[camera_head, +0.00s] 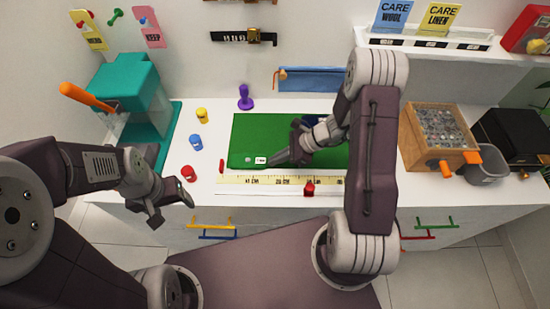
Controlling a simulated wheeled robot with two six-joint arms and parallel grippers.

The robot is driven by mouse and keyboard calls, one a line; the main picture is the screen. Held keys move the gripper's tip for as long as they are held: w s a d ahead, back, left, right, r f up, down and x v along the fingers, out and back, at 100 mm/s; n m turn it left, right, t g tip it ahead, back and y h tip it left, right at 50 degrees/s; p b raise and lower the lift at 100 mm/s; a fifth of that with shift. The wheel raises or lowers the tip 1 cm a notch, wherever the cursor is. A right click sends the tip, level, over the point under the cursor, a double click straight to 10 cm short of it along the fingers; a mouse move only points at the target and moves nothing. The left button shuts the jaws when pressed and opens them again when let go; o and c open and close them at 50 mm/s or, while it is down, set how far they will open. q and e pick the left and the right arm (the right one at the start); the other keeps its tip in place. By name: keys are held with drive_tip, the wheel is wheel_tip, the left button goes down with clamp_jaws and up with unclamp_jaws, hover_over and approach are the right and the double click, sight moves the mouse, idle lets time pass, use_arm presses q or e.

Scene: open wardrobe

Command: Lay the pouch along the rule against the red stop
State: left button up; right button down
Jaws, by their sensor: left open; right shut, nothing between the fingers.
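A yellow rule (262,181) lies along the front of the white worktop. A red block (309,189) sits at its front edge, and a small red piece (221,166) stands by the green mat's left front corner. I cannot tell which is the stop. A dark blue thing (314,120), perhaps the pouch, lies on the mat, mostly hidden behind my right arm. My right gripper (280,159) is shut and empty, low over the mat's front part. My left gripper (173,207) is open and empty in front of the worktop's left front edge.
The green mat (248,132) covers the middle. Yellow (202,115), blue (196,142) and red (188,173) pieces and a purple one (245,97) stand left of and behind it. A teal machine (125,83) is at left, a wooden box (415,150) and grey bin (485,165) at right.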

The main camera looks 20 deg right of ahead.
sight(262, 162)
drive_tip(key=shift+a, duration=0.25)
drive_tip(key=shift+w+a+f+b, duration=0.15)
drive_tip(key=shift+a+b, duration=0.1)
drive_tip(key=shift+a, duration=0.25)
drive_tip(key=shift+w+a+r+b, duration=0.15)
drive_tip(key=shift+a+b, duration=0.1)
drive_tip(key=shift+a, duration=0.2)
drive_tip(key=shift+w+a, duration=0.1)
drive_tip(key=shift+a, duration=0.2)
drive_tip(key=shift+d, duration=0.1)
drive_tip(key=shift+d, duration=0.1)
